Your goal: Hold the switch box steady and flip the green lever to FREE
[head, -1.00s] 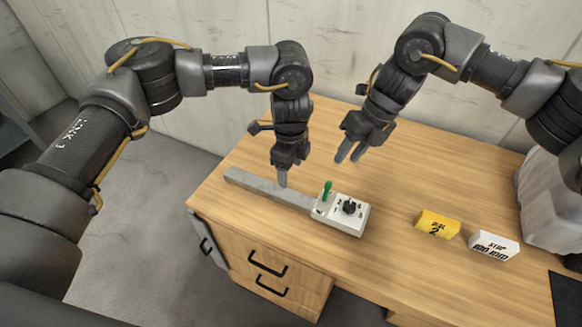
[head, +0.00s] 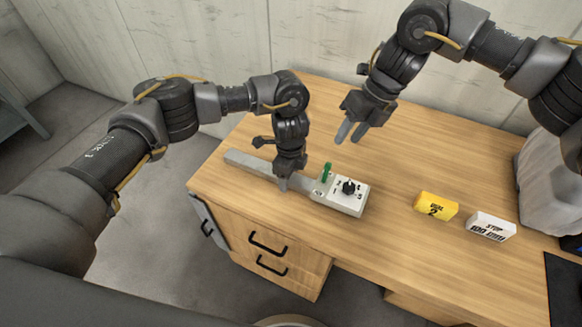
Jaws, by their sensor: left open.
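The switch box (head: 345,203) is a white block with a black dial (head: 348,187) and printed numbers, at the right end of a long grey bar (head: 245,162) on the desk. The green lever (head: 326,172) stands up near the box's left end. My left gripper (head: 283,185) is open, with its fingers pointing down at the grey bar just left of the box; whether they touch the bar I cannot tell. My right gripper (head: 351,132) is open and empty, in the air behind and above the box. The lever's label is too small to read.
A yellow block marked 2 (head: 436,206) and a white block with STOP print (head: 491,227) lie to the right on the wooden desk (head: 420,150). The desk between box and yellow block is clear.

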